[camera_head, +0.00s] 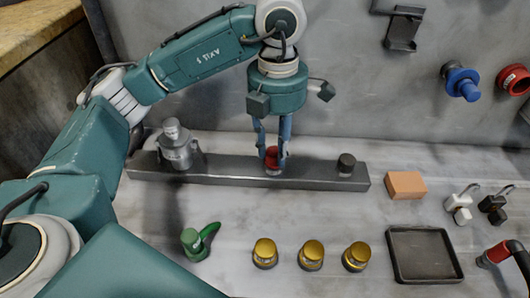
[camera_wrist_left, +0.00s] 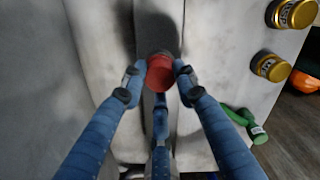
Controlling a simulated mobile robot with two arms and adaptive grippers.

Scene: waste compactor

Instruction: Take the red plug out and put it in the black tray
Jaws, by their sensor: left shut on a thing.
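The red plug (camera_head: 272,154) sits at the dark grey bar (camera_head: 225,171), near the middle of its length. My left gripper (camera_head: 272,151) points down over it with its blue fingers on both sides, shut on the plug. In the left wrist view the red plug (camera_wrist_left: 160,73) shows between the two fingertips (camera_wrist_left: 158,80). I cannot tell whether the plug is still seated in the bar. The black tray (camera_head: 455,262) lies empty on the surface at the lower right. My right gripper does not show.
A grey metal canister (camera_head: 177,146) and a dark plug (camera_head: 346,163) stand on the bar. An orange block (camera_head: 405,185) lies right of it. Several gold-topped weights (camera_head: 311,253) and a green object (camera_head: 194,243) stand in front. A red-handled item (camera_head: 495,253) is right of the tray.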

